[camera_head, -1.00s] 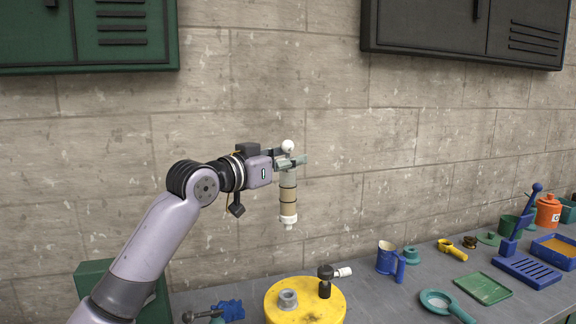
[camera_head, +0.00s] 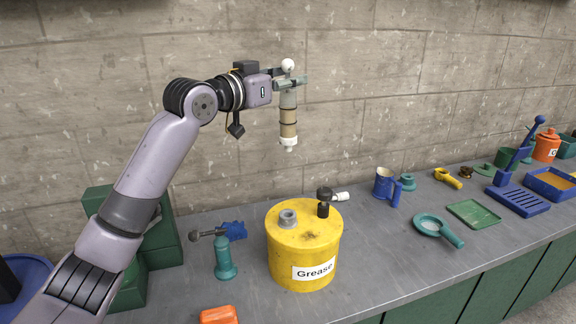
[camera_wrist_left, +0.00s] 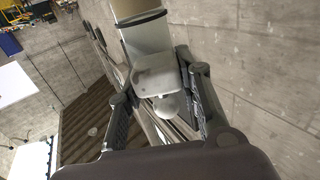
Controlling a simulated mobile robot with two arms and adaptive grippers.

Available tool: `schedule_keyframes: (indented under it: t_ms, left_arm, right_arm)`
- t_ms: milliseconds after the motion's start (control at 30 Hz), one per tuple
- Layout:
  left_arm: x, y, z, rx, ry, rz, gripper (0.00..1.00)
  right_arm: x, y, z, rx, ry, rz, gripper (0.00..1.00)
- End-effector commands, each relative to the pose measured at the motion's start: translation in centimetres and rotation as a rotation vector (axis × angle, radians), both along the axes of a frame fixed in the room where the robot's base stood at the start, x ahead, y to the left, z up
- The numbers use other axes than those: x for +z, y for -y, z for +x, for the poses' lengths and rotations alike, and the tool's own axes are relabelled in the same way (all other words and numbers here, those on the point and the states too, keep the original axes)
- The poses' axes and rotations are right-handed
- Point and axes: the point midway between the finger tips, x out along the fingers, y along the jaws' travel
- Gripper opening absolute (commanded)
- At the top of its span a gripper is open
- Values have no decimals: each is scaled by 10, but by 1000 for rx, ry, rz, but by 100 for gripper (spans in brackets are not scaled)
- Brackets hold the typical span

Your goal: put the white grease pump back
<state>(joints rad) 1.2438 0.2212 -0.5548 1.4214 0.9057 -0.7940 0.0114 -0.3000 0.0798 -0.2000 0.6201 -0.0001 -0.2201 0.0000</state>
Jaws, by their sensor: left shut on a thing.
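The white grease pump (camera_head: 288,118) hangs upright in the air in the head view, with a white ball on top, a banded tan and grey body and a white tip. My left gripper (camera_head: 290,82) is shut on its upper part; the pump also shows between the fingers in the left wrist view (camera_wrist_left: 155,75). Below it on the bench stands a yellow grease drum (camera_head: 303,247) labelled "Grease". The drum's lid has a grey round collar (camera_head: 288,218) and a black fitting with a white end (camera_head: 325,200). The pump's tip is well above the collar, apart from it. My right gripper is out of view.
A teal and blue tool (camera_head: 224,255) stands left of the drum, and an orange block (camera_head: 218,315) lies in front. Green boxes (camera_head: 160,240) are at the left.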

Motion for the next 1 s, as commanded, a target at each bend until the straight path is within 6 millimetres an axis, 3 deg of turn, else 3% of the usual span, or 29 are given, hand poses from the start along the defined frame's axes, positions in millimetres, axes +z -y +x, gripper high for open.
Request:
schedule_keyframes:
  t_ms: [167,700,1000]
  left_arm:
    - [-5,0,0,-1,1,-1,0]
    - [-135,0,0,0,-3,-2,0]
    - [-168,0,0,0,-1,-1,0]
  right_arm:
    - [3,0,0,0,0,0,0]
    - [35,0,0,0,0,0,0]
    - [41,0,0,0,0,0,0]
